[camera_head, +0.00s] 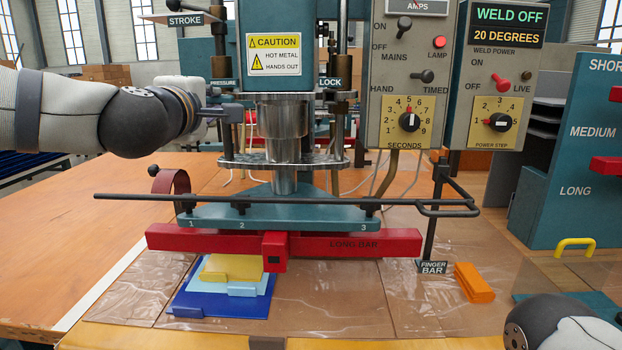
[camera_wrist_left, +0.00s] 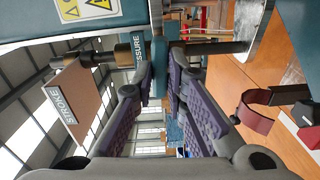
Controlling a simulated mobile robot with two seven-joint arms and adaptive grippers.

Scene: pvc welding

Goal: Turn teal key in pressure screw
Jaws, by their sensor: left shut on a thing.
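My left gripper (camera_head: 218,112) reaches in from the left at the press's left column, just below the PRESSURE label (camera_head: 223,84). It is shut on the teal key (camera_head: 233,112), which sits at the pressure screw (camera_head: 220,62). In the left wrist view the key (camera_wrist_left: 158,64) shows as a teal piece between the tips of the purple-padded fingers (camera_wrist_left: 160,72), beside the PRESSURE label. The exact fit of key and screw is hard to see. Part of my right arm shows at the bottom right of the head view; its gripper is out of frame.
The press head with a caution sign (camera_head: 273,54) stands right of the left gripper. A dark finger bar (camera_head: 290,198) crosses above the red long bar (camera_head: 375,243). Stacked coloured sheets (camera_head: 228,282) lie below. Control boxes (camera_head: 400,75) stand right. The left tabletop (camera_head: 60,240) is clear.

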